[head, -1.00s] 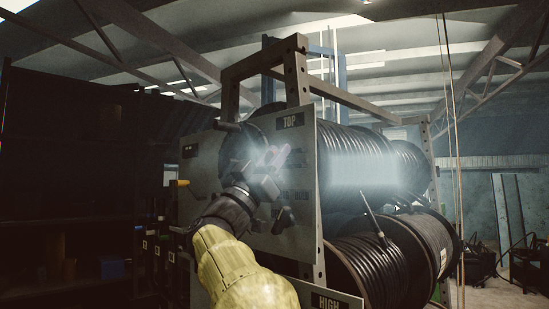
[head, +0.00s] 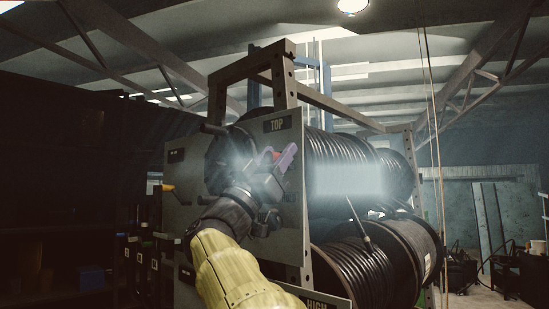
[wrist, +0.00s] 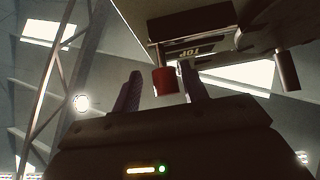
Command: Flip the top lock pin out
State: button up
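The top lock pin shows as a red knob (wrist: 165,81) on the panel below the TOP label (head: 277,125). In the head view only a small red patch of it (head: 276,155) shows beside my purple fingers. My gripper (head: 279,158) is at the panel's right side, under that label. In the wrist view my gripper (wrist: 160,72) has its two fingers apart, one on each side of the red knob. I see a gap on the left of the knob. Contact on the right is unclear. Glare and my wrist hide part of the panel.
The upper hose reel (head: 345,165) is behind the panel, with a lower reel (head: 365,280) below it. A dark crank handle (head: 214,129) sticks out at the panel's upper left. A yellow handle (head: 168,188) is at its left edge. Dark shelves stand at left.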

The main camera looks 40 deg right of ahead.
jog(key=shift+w, duration=0.1)
jog(key=shift+a+f, duration=0.1)
jog(key=shift+f, duration=0.05)
jog(key=b+v, duration=1)
jog(key=v, duration=0.7)
